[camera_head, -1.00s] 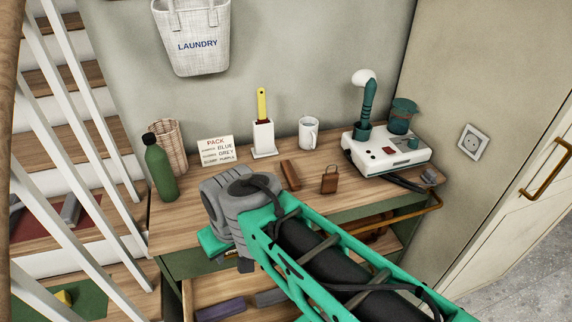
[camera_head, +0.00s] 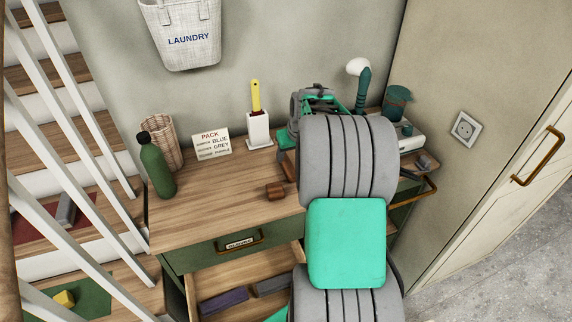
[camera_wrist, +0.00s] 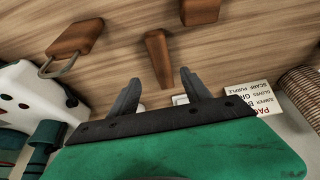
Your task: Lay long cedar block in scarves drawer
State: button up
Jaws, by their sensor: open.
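The long cedar block is a reddish-brown bar (camera_wrist: 158,55) on the wooden bench top. In the wrist view my gripper (camera_wrist: 159,78) is open and empty, and the bar's far end shows between its fingertips. In the head view my arm mostly hides the gripper and bar; a brown piece (camera_head: 287,166) shows at its edge. A shorter brown block (camera_head: 275,190) lies nearer the front; a similar one shows in the wrist view (camera_wrist: 200,10). A brown block with a metal loop (camera_wrist: 78,36) lies to the left there. Below, an open drawer (camera_head: 262,267) holds purple and grey rolls; its label is hidden.
A shut green drawer (camera_head: 215,254) with a small label sits above the open one. A green bottle (camera_head: 157,168), wicker basket (camera_head: 163,137), PACK card (camera_head: 211,144) and white holder (camera_head: 258,131) stand at the back. A white appliance (camera_head: 411,139) is at the right.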

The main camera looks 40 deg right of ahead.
aim_at(287, 163)
jog(key=p+x, duration=0.1)
jog(key=x, duration=0.6)
jog(key=shift+w+a+r+p, duration=0.1)
jog(key=shift+w+a+p, duration=0.1)
jog(key=shift+p, duration=0.2)
jog(key=shift+s, duration=0.1)
grip_shut()
